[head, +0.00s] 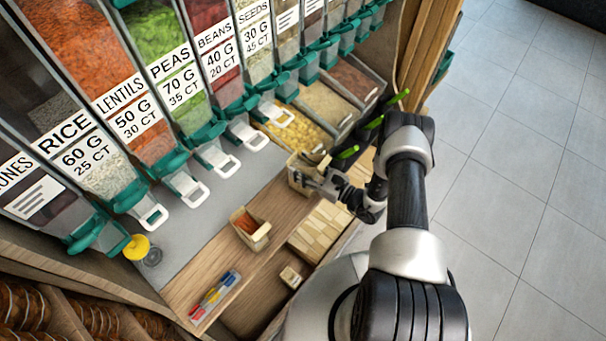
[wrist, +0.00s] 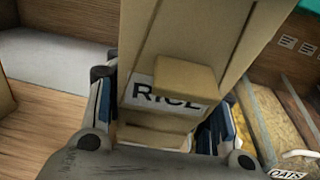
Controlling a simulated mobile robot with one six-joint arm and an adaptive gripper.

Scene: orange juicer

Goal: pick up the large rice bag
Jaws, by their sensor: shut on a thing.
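A tan paper bag with a RICE label (wrist: 184,82) fills the middle of the wrist view. My gripper (wrist: 160,125) has one finger on each side of it and is shut on it. In the head view the tan bag (head: 298,174) is at the right end of the counter, at the tip of my gripper (head: 318,180). My gripper hides part of the bag there. I cannot tell whether its base touches the counter.
Dispensers, including rice (head: 100,178), line the back. A small open bag with orange contents (head: 250,229) stands mid-counter. Folded bags (head: 322,232), pens (head: 215,295) and a yellow-topped item (head: 137,246) lie around. Open bins (head: 298,130) sit beyond the bag.

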